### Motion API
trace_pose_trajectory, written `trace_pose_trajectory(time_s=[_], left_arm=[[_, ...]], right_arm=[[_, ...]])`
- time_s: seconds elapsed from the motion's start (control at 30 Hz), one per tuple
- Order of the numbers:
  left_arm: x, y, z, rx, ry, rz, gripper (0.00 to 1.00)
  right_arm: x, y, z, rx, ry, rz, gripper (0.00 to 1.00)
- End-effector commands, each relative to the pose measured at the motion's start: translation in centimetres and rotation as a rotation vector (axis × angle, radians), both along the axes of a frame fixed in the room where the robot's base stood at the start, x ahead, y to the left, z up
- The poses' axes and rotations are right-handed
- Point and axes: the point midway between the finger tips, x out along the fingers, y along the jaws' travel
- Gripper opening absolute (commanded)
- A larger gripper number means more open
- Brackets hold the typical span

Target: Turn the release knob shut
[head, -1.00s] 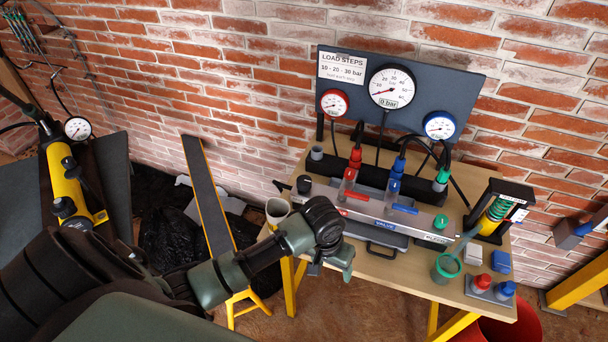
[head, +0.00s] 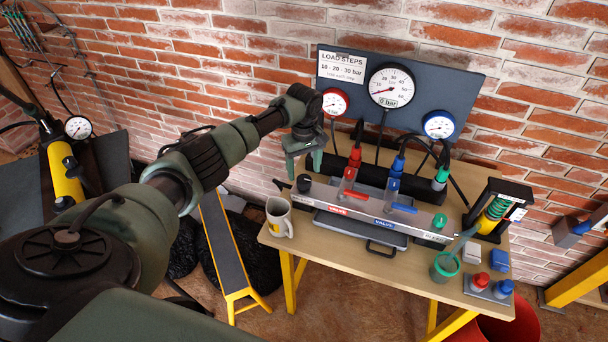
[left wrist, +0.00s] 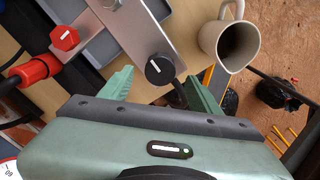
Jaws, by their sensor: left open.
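The release knob appears to be the black round knob (head: 304,183) with a white pointer line at the left end of the grey valve bar (head: 336,197). In the left wrist view this knob (left wrist: 159,70) shows just beyond the fingertips, roughly centred between them, its pointer line slanting. My left gripper (head: 304,164) is open, pointing down above the knob in the head view. Its green fingers also show in the left wrist view (left wrist: 157,84), apart and with nothing between them that I can see held. Whether they touch the knob I cannot tell. My right gripper is not in view.
A pale mug (head: 279,219) stands beside the bar's left end, near the fingers. Red (head: 356,160), blue and green hose fittings and the gauge panel (head: 430,87) stand behind.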

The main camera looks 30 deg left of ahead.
Motion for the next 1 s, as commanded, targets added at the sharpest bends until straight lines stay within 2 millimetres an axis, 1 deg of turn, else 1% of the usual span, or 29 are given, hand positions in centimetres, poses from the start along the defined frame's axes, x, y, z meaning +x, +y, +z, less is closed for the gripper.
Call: trace_pose_trajectory(time_s=[0.1,0.23,0.33,0.57,0.6,0.67,0.7,0.77,0.8,1.0], left_arm=[[-0.1,-0.1,-1.8,0.0,0.002,-0.002,0.63],[-0.1,0.0,-3.0,0.001,0.002,-0.001,0.63],[0.0,0.0,-3.3,0.001,0.0,-0.002,0.63],[0.0,0.0,-3.4,0.001,-0.001,-0.003,0.63],[0.0,0.0,-3.4,0.001,-0.001,-0.003,0.52],[0.0,0.0,-3.4,0.001,-0.001,-0.003,0.35],[0.0,0.0,-3.4,0.001,-0.001,-0.003,0.24],[0.0,0.0,-3.4,0.001,-0.001,-0.003,0.07],[0.0,0.0,-3.4,0.001,-0.001,-0.003,0.0],[0.0,0.0,-3.4,0.001,-0.001,-0.017,0.0]], right_arm=[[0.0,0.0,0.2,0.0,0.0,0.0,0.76],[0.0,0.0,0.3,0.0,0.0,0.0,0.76],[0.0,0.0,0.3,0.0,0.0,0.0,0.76],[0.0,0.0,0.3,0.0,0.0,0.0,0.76],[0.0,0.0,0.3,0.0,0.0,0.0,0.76],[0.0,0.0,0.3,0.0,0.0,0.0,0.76],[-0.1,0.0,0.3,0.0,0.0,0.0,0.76],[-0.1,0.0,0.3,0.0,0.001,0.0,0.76],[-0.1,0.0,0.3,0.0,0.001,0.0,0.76],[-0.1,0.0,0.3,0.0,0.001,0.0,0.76]])
